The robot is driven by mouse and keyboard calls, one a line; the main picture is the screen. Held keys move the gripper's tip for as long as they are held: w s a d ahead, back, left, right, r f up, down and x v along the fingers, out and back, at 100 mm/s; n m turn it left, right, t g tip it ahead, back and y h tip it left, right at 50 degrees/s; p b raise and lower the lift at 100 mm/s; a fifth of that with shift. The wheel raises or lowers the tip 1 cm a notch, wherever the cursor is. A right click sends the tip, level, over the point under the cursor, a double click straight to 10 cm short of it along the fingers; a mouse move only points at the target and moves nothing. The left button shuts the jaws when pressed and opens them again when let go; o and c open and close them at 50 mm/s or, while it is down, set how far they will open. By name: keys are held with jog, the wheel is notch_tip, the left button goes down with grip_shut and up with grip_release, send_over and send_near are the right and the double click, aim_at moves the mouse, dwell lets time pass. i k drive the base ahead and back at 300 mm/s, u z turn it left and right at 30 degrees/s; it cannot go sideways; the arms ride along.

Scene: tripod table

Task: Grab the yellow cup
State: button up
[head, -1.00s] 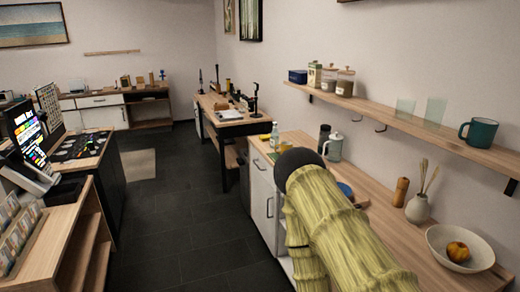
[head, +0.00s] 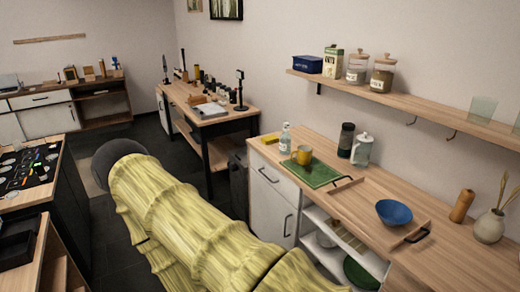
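The yellow cup (head: 304,155) stands on a green tray or board (head: 316,174) at the far end of the wooden counter (head: 440,248), in the head view. My arm, in a yellow-green sleeve with a dark rounded end, stretches across the lower left, to the left of the counter and apart from the cup. My gripper's fingers do not show in this view.
A spray bottle (head: 285,138), a dark cylinder (head: 346,140) and a glass pitcher (head: 362,150) stand near the cup. A wooden tray (head: 360,203) holds a blue bowl (head: 394,212). A wall shelf (head: 400,101) hangs above. Dark floor is free left of the counter.

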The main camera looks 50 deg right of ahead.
aim_at(304, 153)
jog(key=z, duration=0.2)
jog(key=i, duration=1.6)
jog(key=z, duration=1.6)
jog(key=i, duration=0.8)
jog(key=z, duration=0.75)
